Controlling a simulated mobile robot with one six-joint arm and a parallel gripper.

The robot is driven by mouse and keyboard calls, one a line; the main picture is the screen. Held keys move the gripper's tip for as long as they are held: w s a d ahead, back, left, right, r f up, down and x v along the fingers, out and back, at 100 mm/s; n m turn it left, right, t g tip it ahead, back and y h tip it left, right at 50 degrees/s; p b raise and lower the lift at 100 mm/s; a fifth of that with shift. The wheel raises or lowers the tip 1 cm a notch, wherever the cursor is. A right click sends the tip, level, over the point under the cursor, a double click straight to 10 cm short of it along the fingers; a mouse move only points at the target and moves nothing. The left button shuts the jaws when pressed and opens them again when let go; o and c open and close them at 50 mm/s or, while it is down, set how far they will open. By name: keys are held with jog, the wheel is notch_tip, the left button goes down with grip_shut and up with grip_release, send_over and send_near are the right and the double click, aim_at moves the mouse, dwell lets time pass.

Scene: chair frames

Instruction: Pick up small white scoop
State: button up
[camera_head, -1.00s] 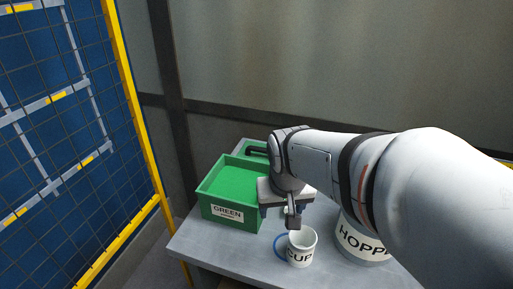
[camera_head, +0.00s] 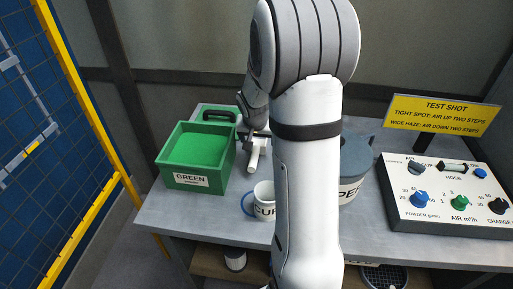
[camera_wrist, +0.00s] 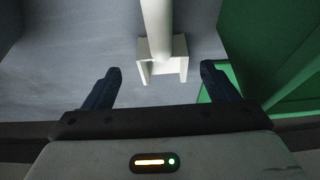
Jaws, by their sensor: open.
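The small white scoop (camera_wrist: 161,55) lies on the grey table in the wrist view, its handle running up out of the picture and its squared end toward me. It also shows in the head view (camera_head: 253,158), between the green box and the cup. My gripper (camera_wrist: 161,71) is open, with one dark finger on each side of the scoop's squared end and a gap on both sides. Nothing is held. In the head view my arm hides most of the gripper.
A green box (camera_head: 175,178) labelled GREEN stands left of the scoop. A white cup (camera_head: 264,190) with a blue handle stands in front of it. A hopper (camera_head: 354,165) is partly behind my arm. A control panel (camera_head: 440,190) and yellow sign (camera_head: 440,114) are at right.

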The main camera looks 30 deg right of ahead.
jog(key=x, duration=0.4)
jog(key=shift+w+a+f, duration=0.1)
jog(key=shift+w+f, duration=0.05)
jog(key=shift+f, duration=0.25)
jog(key=shift+c, duration=0.2)
jog(key=c, duration=1.1)
jog(key=shift+r, duration=0.1)
